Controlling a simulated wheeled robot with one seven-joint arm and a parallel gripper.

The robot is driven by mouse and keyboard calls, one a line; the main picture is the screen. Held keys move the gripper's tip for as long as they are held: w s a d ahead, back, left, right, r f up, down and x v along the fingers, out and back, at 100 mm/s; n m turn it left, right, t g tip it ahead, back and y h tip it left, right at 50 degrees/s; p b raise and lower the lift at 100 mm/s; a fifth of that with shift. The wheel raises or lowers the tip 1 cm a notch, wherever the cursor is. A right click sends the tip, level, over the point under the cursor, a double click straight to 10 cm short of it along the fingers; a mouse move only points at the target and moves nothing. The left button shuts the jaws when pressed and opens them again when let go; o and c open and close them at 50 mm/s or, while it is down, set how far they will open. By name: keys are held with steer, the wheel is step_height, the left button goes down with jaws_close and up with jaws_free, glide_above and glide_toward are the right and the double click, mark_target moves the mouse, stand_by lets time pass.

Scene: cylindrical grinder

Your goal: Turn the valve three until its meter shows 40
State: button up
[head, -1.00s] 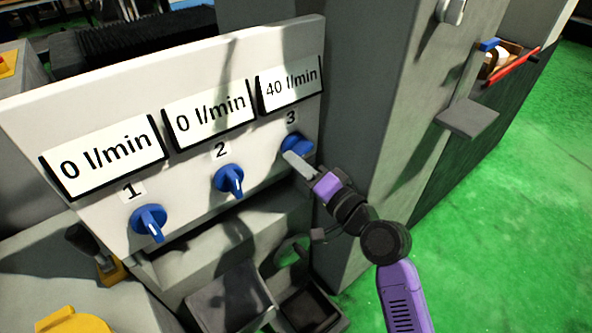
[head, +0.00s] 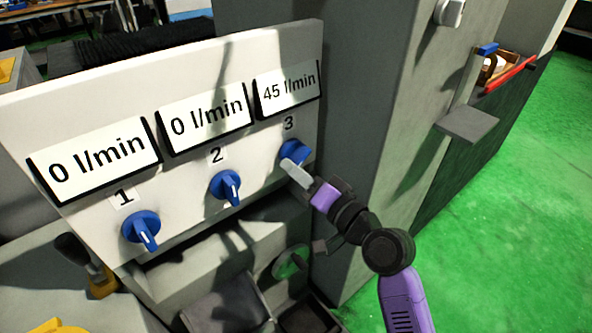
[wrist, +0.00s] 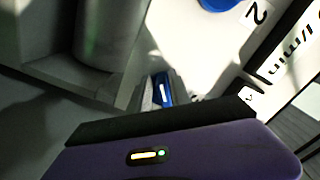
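Valve three is a blue round knob (head: 297,152) at the right end of the white panel, under the label 3. Its meter (head: 287,90) reads 45 l/min. My gripper (head: 291,167) is at the front of this knob, its pale fingers covering the knob's handle in the head view. In the wrist view the blue handle (wrist: 163,89) shows between the fingers, which look closed around it. The purple wrist body hides the lower part of that view.
Valve one (head: 141,231) and valve two (head: 225,187) are to the left, and their meters both read 0 l/min. A grey machine column (head: 365,130) stands close to the right of my gripper. Green floor is open farther right.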

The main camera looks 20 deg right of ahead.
steer(key=shift+o, duration=0.7)
steer(key=v, duration=0.8)
steer(key=shift+w+r, duration=0.1)
